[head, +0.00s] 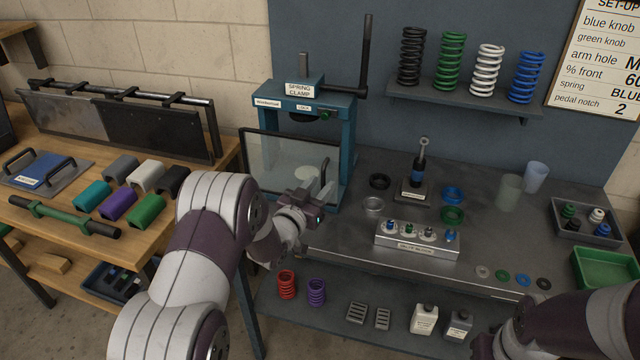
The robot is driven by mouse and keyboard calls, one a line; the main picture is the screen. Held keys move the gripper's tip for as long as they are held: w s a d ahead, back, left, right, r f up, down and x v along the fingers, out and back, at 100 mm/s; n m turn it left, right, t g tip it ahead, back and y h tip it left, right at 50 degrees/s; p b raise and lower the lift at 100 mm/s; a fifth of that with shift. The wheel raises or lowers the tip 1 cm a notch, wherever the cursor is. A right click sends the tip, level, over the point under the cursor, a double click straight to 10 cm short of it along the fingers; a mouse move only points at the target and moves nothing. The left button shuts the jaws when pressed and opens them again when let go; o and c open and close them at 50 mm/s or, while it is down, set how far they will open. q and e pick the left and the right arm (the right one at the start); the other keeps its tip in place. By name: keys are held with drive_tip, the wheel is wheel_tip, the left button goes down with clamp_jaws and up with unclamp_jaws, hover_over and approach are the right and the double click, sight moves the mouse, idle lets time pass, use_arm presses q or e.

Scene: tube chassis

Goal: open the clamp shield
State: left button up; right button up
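The clamp shield (272,160) is a clear panel in a thin dark frame, standing upright across the front of the blue spring clamp (349,130). The panel looks closed over the clamp's opening, and a pale round part shows behind it. My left gripper (322,190) is at the shield's lower right side, in front of the panel. Its fingers point away from me. I cannot tell whether they touch the shield or are open or shut.
The grey bench holds a shock absorber (419,170), a valve block (418,240), rings and cups right of the clamp. Coil springs stand on the wall shelf (455,100). A wooden table (60,225) with coloured blocks is at left. The clamp's tall lever (366,55) rises at its right.

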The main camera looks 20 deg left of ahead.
use_arm(q)
drive_tip(key=shift+w+d, duration=0.1)
drive_tip(key=shift+w, duration=0.2)
drive_tip(key=shift+w+f, duration=0.15)
drive_tip(key=shift+w, duration=0.1)
use_arm(e)
drive_tip(key=shift+w, duration=0.1)
use_arm(q)
clamp_jaws()
drive_tip(key=shift+s, duration=0.1)
